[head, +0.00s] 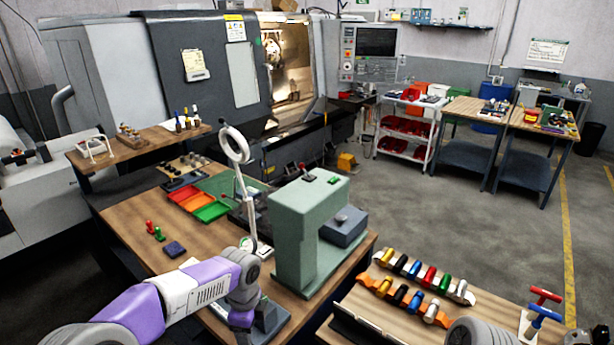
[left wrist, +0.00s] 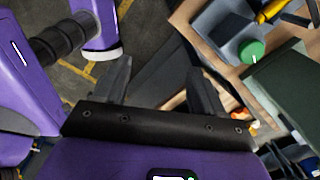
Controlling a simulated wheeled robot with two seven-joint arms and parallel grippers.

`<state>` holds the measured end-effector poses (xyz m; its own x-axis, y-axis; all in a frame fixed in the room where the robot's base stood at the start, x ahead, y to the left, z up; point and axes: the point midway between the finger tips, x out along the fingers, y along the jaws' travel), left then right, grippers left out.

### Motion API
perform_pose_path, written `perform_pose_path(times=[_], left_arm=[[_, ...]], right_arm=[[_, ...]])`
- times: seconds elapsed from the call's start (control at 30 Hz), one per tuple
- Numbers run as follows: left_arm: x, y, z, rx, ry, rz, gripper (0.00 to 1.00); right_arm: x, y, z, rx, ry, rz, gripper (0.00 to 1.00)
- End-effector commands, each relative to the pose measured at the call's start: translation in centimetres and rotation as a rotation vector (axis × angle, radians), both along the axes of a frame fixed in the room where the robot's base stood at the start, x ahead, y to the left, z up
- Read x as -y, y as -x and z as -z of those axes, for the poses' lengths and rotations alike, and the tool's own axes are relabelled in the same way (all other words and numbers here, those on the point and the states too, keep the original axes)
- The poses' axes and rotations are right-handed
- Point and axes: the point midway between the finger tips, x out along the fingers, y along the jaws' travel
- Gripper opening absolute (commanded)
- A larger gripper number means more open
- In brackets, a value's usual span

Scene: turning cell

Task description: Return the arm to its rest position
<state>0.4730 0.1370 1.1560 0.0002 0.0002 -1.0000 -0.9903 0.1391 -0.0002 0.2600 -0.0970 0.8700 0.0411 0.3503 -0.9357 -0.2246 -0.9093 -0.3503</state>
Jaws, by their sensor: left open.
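My left arm (head: 190,293), purple and white, comes in from the lower left in the head view. Its wrist bends down at the bottom edge, in front of the green press-like machine (head: 305,225); its fingertips do not show there. In the left wrist view my left gripper (left wrist: 160,70) has its two dark fingers spread apart with nothing between them. Floor and a table edge lie beyond them. Grey links of my right arm show at the lower right of the head view; I make out no right gripper fingers.
Several coloured handled pieces stand on the right-hand table (head: 385,318). In the left wrist view, a grey bin (left wrist: 222,32) and a green cap (left wrist: 251,51) lie right of the fingers.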

Motion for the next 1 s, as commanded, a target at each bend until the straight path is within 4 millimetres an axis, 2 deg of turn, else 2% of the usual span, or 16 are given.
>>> perform_pose_path(times=[0.03,0.27,0.47,0.57,0.7,0.8,0.9,1.0], left_arm=[[0.2,0.2,1.7,-0.011,0.015,-0.027,0.69],[2.0,1.6,8.9,-0.049,0.111,-0.216,0.69],[3.7,4.2,16.7,-0.111,0.209,-0.473,0.69],[4.6,6.5,21.9,-0.163,0.262,-0.678,0.69],[5.5,11.4,30.0,-0.255,0.317,-1.081,0.69],[5.5,14.9,34.4,-0.301,0.322,-1.378,0.69],[5.1,17.9,37.3,-0.325,0.308,-1.623,0.69],[4.6,19.9,39.0,-0.328,0.291,-1.795,0.69]], right_arm=[[0.0,0.0,0.4,0.001,0.0,0.0,0.43],[0.0,-0.1,2.0,0.002,0.0,0.001,0.43],[0.0,-0.1,3.9,0.001,0.0,0.0,0.43],[0.0,0.0,5.2,0.0,0.0,0.0,0.43],[0.0,0.0,7.7,0.001,0.0,0.0,0.43],[0.0,0.0,9.2,0.001,0.0,0.0,0.43],[0.0,0.0,10.3,0.001,0.0,0.0,0.43],[0.0,0.0,10.9,0.0,0.0,0.0,0.43]])
